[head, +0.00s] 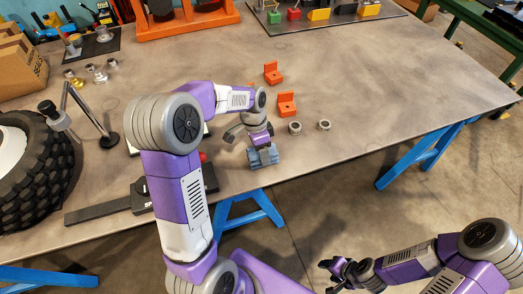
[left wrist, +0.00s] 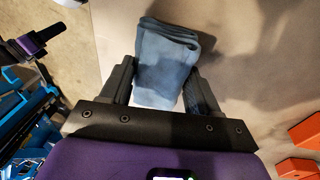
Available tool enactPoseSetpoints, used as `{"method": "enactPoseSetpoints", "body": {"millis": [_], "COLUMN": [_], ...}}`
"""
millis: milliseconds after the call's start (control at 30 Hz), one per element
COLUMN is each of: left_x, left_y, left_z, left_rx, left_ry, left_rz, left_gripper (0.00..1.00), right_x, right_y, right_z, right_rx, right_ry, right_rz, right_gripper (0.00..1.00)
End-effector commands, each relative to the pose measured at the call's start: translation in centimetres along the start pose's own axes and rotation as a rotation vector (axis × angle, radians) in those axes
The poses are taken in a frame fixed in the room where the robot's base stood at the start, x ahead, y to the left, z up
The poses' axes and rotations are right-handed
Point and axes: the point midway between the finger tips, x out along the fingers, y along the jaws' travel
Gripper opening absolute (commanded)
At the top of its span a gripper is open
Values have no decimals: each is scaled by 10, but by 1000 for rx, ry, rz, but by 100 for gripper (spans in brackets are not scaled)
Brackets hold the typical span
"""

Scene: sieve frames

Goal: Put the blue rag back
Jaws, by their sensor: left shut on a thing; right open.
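The blue rag (head: 264,157) is folded into a small pad near the front edge of the grey table (head: 400,90). In the left wrist view the rag (left wrist: 168,65) stands between the two black fingers. My left gripper (head: 262,147) is shut on the rag; its fingers (left wrist: 158,85) press on both sides of it. I cannot tell whether the rag touches the table top. My right gripper (head: 335,272) is open and empty, off the table's front side, over the floor.
Two orange brackets (head: 287,104) and two metal rings (head: 295,128) lie right of my left gripper. A tire (head: 40,165), a lamp-like stand (head: 108,138) and a black tool (head: 105,207) are at the left. The table's right part is clear.

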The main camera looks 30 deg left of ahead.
Motion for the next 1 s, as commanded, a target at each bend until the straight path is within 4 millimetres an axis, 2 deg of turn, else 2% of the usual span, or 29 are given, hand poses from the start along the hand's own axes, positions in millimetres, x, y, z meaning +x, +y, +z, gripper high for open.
{"method": "enactPoseSetpoints", "body": {"millis": [33, 200, 467, 567, 667, 1000], "left_x": [2, 1, 0, -6, -21, -94], "left_y": [0, 0, 0, 0, 0, 0], "left_z": [0, 0, 0, 0, -1, -1], "left_rx": [0, 0, 0, 0, 0, 0], "left_ry": [-1, -1, -1, 0, 1, 1], "left_rz": [1, 1, 1, 0, -2, -2], "left_gripper": [64, 87, 87, 87, 87, 87], "right_x": [1, 0, 0, -3, -9, -36], "right_y": [0, 0, 0, -1, -4, -14], "right_z": [0, 0, 0, 0, 0, 2], "right_rx": [0, 0, 0, 0, 0, 0], "right_ry": [0, 0, 0, 0, 0, 0], "right_rz": [0, 0, 0, 0, 0, 0], "right_gripper": [55, 55, 55, 55, 55, 55]}}
